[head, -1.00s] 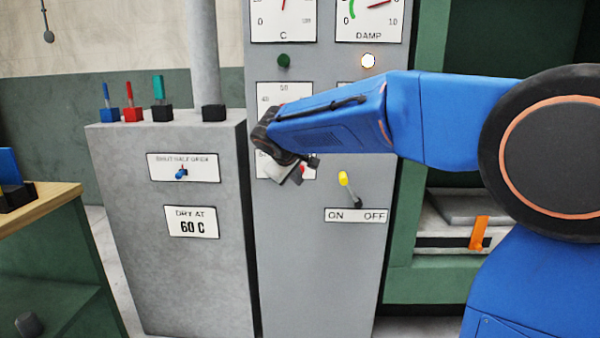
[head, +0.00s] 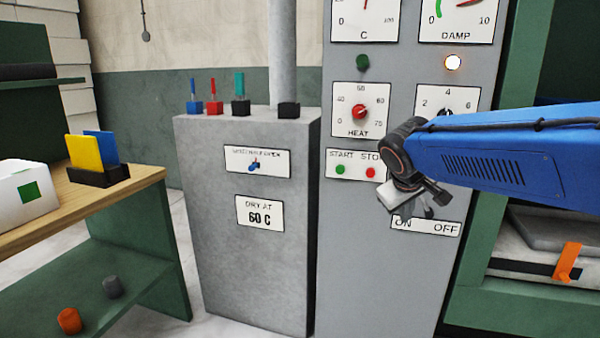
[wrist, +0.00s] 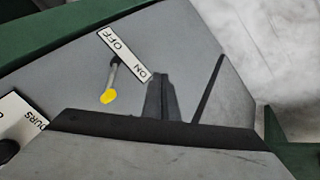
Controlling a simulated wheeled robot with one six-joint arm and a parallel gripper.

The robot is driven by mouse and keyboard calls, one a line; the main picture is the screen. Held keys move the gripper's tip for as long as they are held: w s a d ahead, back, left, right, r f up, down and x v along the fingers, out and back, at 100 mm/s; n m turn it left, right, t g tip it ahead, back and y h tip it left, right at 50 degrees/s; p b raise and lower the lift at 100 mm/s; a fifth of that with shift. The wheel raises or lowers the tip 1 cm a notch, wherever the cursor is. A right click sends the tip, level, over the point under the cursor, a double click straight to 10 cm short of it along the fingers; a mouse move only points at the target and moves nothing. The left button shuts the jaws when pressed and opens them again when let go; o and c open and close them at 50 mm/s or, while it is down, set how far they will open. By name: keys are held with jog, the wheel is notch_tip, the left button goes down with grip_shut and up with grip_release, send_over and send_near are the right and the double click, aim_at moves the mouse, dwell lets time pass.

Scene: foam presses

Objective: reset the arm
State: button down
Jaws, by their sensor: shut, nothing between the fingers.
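My blue arm reaches in from the right in the head view, ending in my gripper (head: 428,206) in front of the grey control panel (head: 345,245). The gripper is shut and empty. In the wrist view its dark fingers (wrist: 160,97) are together, with the panel behind them. The yellow-tipped lever (wrist: 108,96) and its ON/OFF plate (wrist: 123,54) show left of the fingers, apart from them. In the head view the gripper hides the lever and partly overlaps the ON/OFF plate (head: 440,228).
The START/STOP buttons (head: 354,171) and HEAT knob (head: 360,112) are left of my gripper. A lit lamp (head: 453,62) is above. A grey cabinet (head: 215,270) and a wooden-topped bench (head: 140,185) stand left. A green press (head: 465,300) is right.

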jog(key=s+f+m+y, duration=0.1)
jog(key=s+f, duration=0.3)
jog(key=s, duration=0.5)
jog(key=s+d+f+m+g+y, duration=0.1)
jog(key=s+f, duration=0.3)
jog(key=s, duration=0.5)
jog(key=s+f+m+y, duration=0.1)
jog(key=s+f+m, duration=0.1)
jog(key=s+f, duration=0.3)
jog(key=s, duration=0.4)
jog(key=shift+s+d, duration=0.2)
